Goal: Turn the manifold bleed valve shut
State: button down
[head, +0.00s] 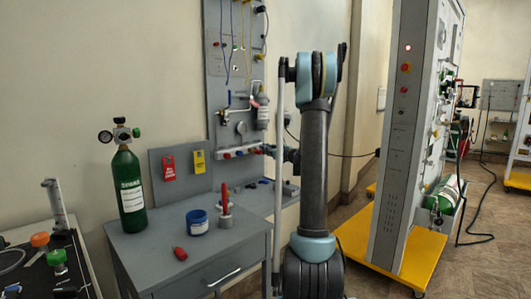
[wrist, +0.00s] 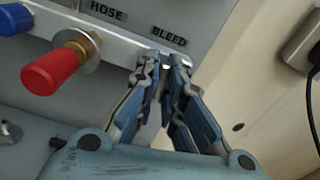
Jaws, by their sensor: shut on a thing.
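The manifold (wrist: 118,45) is a pale bar on a grey panel, and it also shows in the head view (head: 229,153). A BLEED label (wrist: 169,36) sits just above my gripper (wrist: 162,62) in the wrist view. The blue-padded fingers are closed together at the bar under that label. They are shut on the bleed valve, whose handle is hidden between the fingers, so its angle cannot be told. In the head view my arm stands in front and the fingertips are hard to make out.
Left of my fingers are a red knob (wrist: 50,77) and a blue knob (wrist: 15,19). A grey bench (head: 150,249) holds a green cylinder (head: 132,190), a blue cup (head: 197,222) and a red-handled tool (head: 225,197). A tall grey cabinet (head: 405,130) stands at right.

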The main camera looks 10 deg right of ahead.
jog(key=shift+m, duration=0.9)
jog(key=c, duration=1.7)
grip_release()
jog(key=shift+w, duration=0.1)
jog(key=v, duration=1.2)
jog(key=shift+a+f, duration=0.1)
jog(key=shift+a, duration=0.05)
